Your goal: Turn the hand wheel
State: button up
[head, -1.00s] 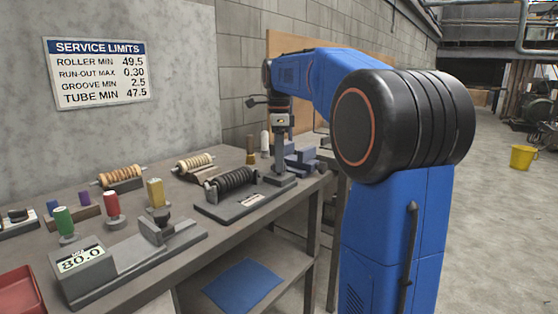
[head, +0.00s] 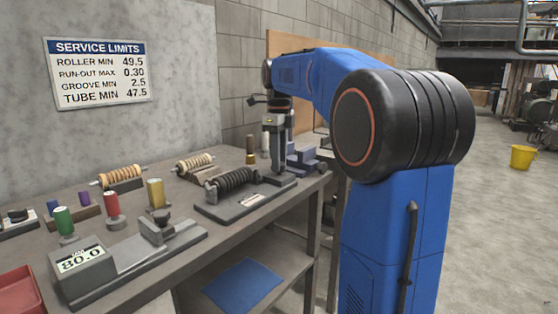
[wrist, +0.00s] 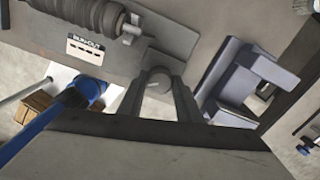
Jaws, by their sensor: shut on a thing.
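The hand wheel (wrist: 159,79) is a small round grey knob, seen between my fingers in the wrist view. It sits at the end of the run-out fixture (head: 252,199), beside the black grooved roller (head: 233,181). The roller also shows at the top of the wrist view (wrist: 98,14). My gripper (head: 277,168) points down at the fixture's far right end. In the wrist view my gripper (wrist: 160,86) is shut on the hand wheel, with a finger on each side. In the head view the fingers mostly hide the wheel.
A blue-grey vise (head: 303,157) stands close to the right of my gripper. A brass cylinder (head: 250,150) stands behind the fixture. A tan roller on a stand (head: 194,162) is to the left. A gauge reading 80.0 (head: 83,263) is at the front left.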

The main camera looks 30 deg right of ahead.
jog(key=shift+r, duration=0.1)
jog(key=o, duration=1)
jog(key=shift+o, duration=0.2)
notch_tip(320, 180, up, 17)
jog(key=shift+r, duration=0.15)
dwell(0.7)
